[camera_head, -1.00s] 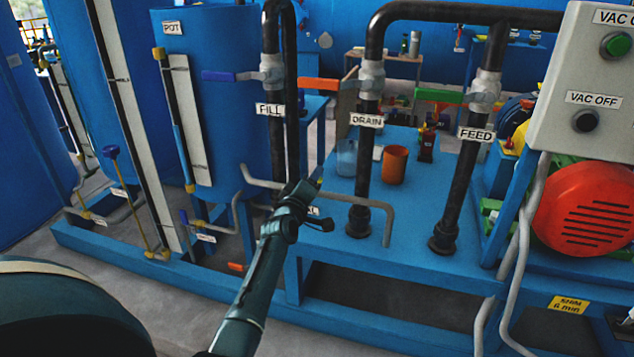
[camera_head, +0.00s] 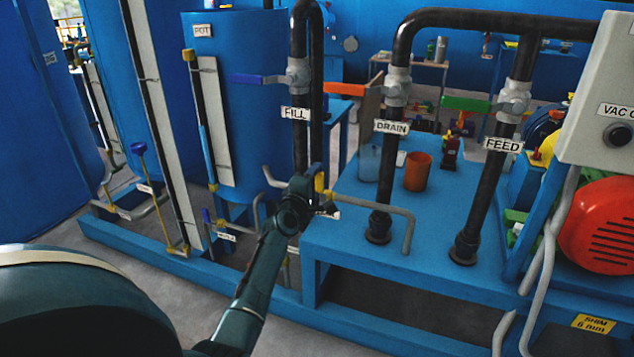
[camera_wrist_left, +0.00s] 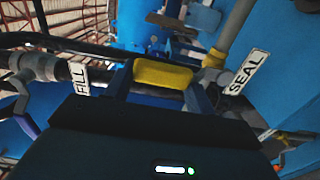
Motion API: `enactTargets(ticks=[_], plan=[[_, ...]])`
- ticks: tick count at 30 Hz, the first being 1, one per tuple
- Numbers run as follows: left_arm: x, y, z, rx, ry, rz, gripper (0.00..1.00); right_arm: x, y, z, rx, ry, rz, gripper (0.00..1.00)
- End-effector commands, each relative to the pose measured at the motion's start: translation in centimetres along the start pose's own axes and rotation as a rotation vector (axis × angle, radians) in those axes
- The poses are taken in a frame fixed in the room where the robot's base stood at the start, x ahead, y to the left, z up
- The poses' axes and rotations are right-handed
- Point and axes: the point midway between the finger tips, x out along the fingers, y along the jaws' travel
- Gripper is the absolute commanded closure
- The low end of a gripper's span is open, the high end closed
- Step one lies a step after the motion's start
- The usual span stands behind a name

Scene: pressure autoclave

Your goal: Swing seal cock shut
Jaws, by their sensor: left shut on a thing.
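The seal cock's yellow handle (camera_wrist_left: 162,74) lies between the two fingers of my left gripper (camera_wrist_left: 160,88) in the left wrist view. The gripper is shut on it. The SEAL label (camera_wrist_left: 247,72) is beside it at the right, near a grey pipe with a yellow fitting. In the head view my left gripper (camera_head: 318,186) is at the front edge of the blue skid, below the FILL label, with a bit of yellow handle (camera_head: 320,180) showing at its tip. My wrist hides most of the cock and the SEAL label there. My right gripper is not in view.
Behind the gripper stands the black FILL pipe (camera_head: 301,150). A bent grey pipe (camera_head: 380,209) runs just right of it. The DRAIN pipe (camera_head: 386,170), orange cup (camera_head: 417,172) and FEED pipe (camera_head: 487,180) stand farther right. The blue pot (camera_head: 250,110) is at the left.

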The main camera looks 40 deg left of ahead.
Motion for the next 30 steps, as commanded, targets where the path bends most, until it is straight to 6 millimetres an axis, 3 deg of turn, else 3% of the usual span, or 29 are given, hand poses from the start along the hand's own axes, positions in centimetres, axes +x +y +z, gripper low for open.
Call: enactTargets(ticks=[10,11,14,23,30], plan=[[0.1,0.5,-0.2,-0.016,0.004,0.01,0.86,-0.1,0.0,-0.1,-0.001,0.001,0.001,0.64],[0.1,0.5,-0.2,-0.016,0.004,0.011,0.45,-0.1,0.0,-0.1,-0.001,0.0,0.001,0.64],[0.1,0.5,-0.2,-0.015,0.004,0.01,0.37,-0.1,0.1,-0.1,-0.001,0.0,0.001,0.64],[-0.2,0.2,-0.1,-0.01,0.002,0.003,0.36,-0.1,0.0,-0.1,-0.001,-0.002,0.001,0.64],[-3.6,0.2,0.0,-0.01,0.002,0.002,0.36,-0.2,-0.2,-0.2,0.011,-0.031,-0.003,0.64]])
